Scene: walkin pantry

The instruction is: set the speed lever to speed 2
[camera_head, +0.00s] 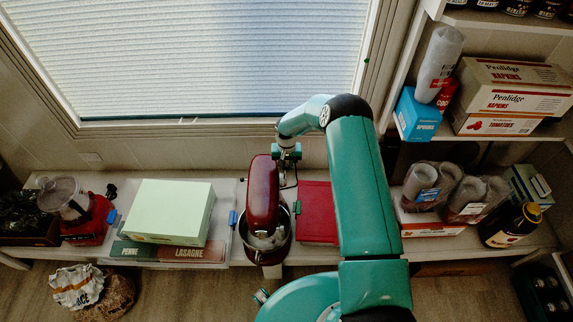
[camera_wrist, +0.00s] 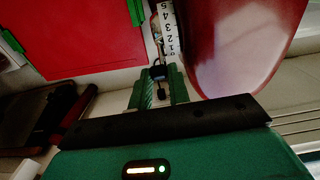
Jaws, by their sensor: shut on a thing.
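The red stand mixer (camera_head: 263,195) stands on the shelf with its steel bowl (camera_head: 280,222) under the head. In the wrist view its glossy red body (camera_wrist: 235,40) fills the upper right. A white speed scale (camera_wrist: 168,28) runs beside it, with black digits from 5 at the top down to low numbers. The dark speed lever (camera_wrist: 158,72) shows just below the low end of the scale. My gripper (camera_wrist: 160,88) is shut on the lever, a green finger on each side. Its exact setting is unclear. In the head view my gripper (camera_head: 288,153) is at the mixer's far right side.
A red box (camera_head: 317,212) lies right of the mixer. A pale green box (camera_head: 170,210) sits left, on flat pasta boxes (camera_head: 190,252). Wrapped cups (camera_head: 470,195) and a dark bottle (camera_head: 512,226) are at right. The window (camera_head: 200,50) is behind.

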